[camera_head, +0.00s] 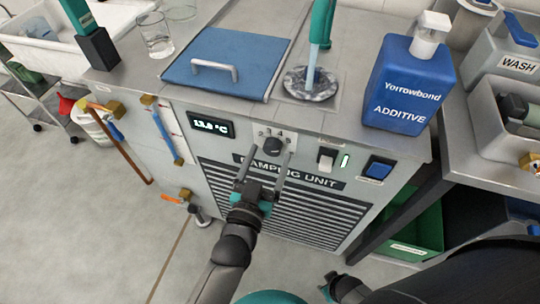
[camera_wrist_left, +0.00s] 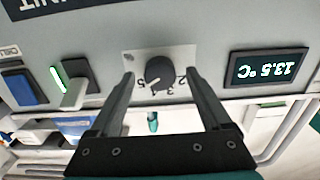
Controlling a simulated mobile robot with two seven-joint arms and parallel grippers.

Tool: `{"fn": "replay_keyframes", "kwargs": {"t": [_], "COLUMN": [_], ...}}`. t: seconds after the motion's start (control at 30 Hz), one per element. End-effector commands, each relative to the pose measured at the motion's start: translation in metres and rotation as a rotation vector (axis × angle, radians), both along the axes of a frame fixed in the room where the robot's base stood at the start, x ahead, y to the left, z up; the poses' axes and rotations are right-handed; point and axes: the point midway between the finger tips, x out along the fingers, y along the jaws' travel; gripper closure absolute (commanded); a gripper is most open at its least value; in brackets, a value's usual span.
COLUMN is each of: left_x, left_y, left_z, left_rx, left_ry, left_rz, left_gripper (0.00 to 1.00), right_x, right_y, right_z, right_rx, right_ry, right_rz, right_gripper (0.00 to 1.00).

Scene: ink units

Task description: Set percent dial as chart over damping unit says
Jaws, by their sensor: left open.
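The dark round dial (camera_head: 272,146) sits on a pale numbered plate on the front of the damping unit (camera_head: 190,125). In the left wrist view the dial (camera_wrist_left: 159,72) shows upside down, with a light pointer mark toward its lower left; the exact number it marks is hard to read. My left gripper (camera_head: 266,157) is open, its two fingers reaching toward the panel on either side of the dial. In the left wrist view the dial appears between the fingertips (camera_wrist_left: 160,76), with no clear contact. No chart shows. A dark part at the bottom may be my right gripper (camera_head: 344,288).
A lit temperature display (camera_head: 211,125) is left of the dial. A white switch (camera_head: 327,158), a green light and a blue switch (camera_head: 378,168) are right of it. A blue additive bottle (camera_head: 408,85) and a blue handled lid (camera_head: 227,62) are on top.

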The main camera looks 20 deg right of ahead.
Motion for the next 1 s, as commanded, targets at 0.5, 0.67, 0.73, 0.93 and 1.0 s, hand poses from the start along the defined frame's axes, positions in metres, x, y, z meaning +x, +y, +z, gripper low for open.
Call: {"fn": "replay_keyframes", "kwargs": {"t": [0.5, 0.67, 0.73, 0.93, 1.0], "left_x": [0.0113, 0.0112, 0.0111, 0.0110, 0.0111], "left_y": [-0.0072, -0.0072, -0.0071, -0.0071, -0.0070], "left_z": [0.0003, 0.0003, 0.0003, 0.0002, 0.0002], "left_rx": [0.000, 0.000, 0.000, 0.000, 0.000], "left_ry": [0.000, 0.000, 0.000, 0.000, 0.000], "left_rz": [0.000, 0.000, 0.000, 0.000, 0.001], "left_gripper": [0.18, 0.35, 0.43, 0.65, 0.73], "right_x": [0.0050, 0.0050, 0.0049, 0.0046, 0.0046], "right_y": [0.0062, 0.0061, 0.0062, 0.0063, 0.0064], "right_z": [0.0021, 0.0020, 0.0019, 0.0019, 0.0019], "right_rx": [0.005, 0.005, 0.005, 0.005, 0.005], "right_ry": [0.004, 0.004, 0.004, 0.004, 0.004], "right_rz": [0.000, 0.001, 0.001, 0.001, 0.001], "right_gripper": [0.50, 0.50, 0.50, 0.50, 0.50]}}
